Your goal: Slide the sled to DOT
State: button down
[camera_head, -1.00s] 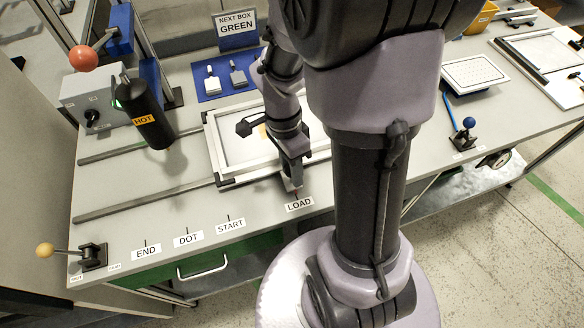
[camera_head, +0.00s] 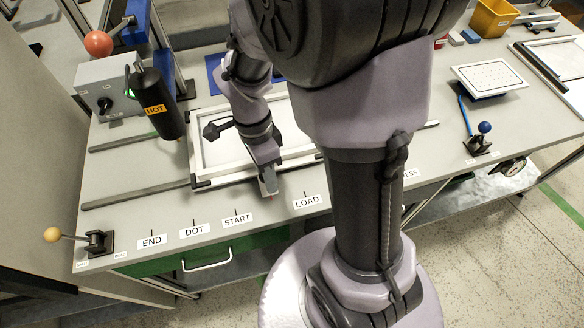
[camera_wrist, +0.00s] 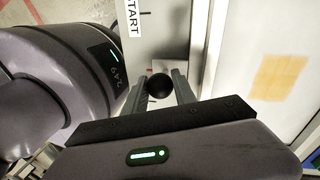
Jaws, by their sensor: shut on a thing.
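The sled (camera_head: 222,153) is a white-framed flat tray with a pale panel, lying on the rails of the bench. In the wrist view its panel (camera_wrist: 250,55) fills the right side and carries a tan patch (camera_wrist: 281,84). My gripper (camera_head: 269,188) is low at the sled's front edge, between the START and LOAD labels. In the wrist view it is shut on a black round knob (camera_wrist: 158,86) beside the sled's frame. The DOT label (camera_head: 195,230) is on the bench front, left of START (camera_head: 237,219). My arm hides the sled's right part.
The rails (camera_head: 130,195) run clear leftward to about END (camera_head: 152,240). A black cylinder marked HOT (camera_head: 160,105) hangs above the left side, close to the sled's left edge. A lever with a yellow knob (camera_head: 53,235) stands at the front left corner.

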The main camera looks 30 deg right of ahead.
jog(key=w+a, duration=0.1)
jog(key=a, duration=0.5)
jog(key=w+a, duration=0.2)
jog(key=a, duration=0.4)
jog(key=w+a, duration=0.2)
jog(key=a, duration=0.4)
jog(key=shift+w+a+p, duration=0.1)
jog(key=shift+p, duration=0.3)
jog(key=c, duration=1)
grip_release()
jog(key=shift+c, duration=0.2)
jog(key=s+d, duration=0.2)
jog(key=d, duration=0.6)
jog(key=s+d, duration=0.3)
jog(key=d, duration=0.6)
jog(key=s+d, duration=0.2)
jog(key=d, duration=0.6)
jog(key=shift+s+d, duration=0.2)
jog(key=shift+d, duration=0.1)
notch_tip(320, 180, up, 15)
jog(key=w+p, duration=0.2)
jog(key=p, duration=0.4)
jog(key=shift+w+d+f+p, duration=0.15)
jog(key=shift+w+d+p, duration=0.15)
jog(key=shift+w+p, duration=0.1)
